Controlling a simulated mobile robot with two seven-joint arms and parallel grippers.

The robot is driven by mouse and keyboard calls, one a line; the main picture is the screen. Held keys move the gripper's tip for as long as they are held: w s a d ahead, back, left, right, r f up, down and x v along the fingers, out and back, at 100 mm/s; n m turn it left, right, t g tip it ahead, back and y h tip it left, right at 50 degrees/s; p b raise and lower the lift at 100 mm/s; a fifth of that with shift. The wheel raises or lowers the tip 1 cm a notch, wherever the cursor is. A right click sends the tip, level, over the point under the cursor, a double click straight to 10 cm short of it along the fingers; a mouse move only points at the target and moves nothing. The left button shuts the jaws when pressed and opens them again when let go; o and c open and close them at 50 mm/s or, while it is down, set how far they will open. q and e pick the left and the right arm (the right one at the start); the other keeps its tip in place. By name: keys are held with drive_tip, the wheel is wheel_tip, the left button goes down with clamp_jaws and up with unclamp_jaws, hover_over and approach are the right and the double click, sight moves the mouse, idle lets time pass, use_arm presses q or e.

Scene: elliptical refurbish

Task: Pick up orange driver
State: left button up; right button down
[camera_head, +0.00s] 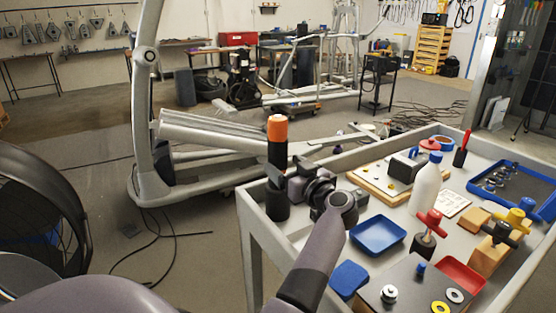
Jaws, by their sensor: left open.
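The orange driver (278,129) stands upright at the near left corner of the cart, with an orange top and a dark shaft. Its lower end is in or on a black cylindrical holder (277,206). My left gripper (283,177) is open and level with the lower part of the driver's shaft, close against it. The dark fingers overlap the shaft, so I cannot tell whether they touch it. My right gripper is not in view.
The grey cart (250,206) holds a blue tray (378,235), a white bottle (425,186), a red-handled tool (430,220) and a red tray (462,275). A grey elliptical frame (150,130) stands behind, left of the cart. A black fan-like wheel (40,215) is at left.

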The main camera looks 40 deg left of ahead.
sight(274, 158)
use_arm(q)
drive_tip(key=x, duration=0.5)
drive_tip(key=shift+a+f, duration=0.2)
drive_tip(key=shift+a, duration=0.05)
drive_tip(key=shift+s, duration=0.1)
drive_tip(key=shift+r, duration=0.1)
clamp_jaws()
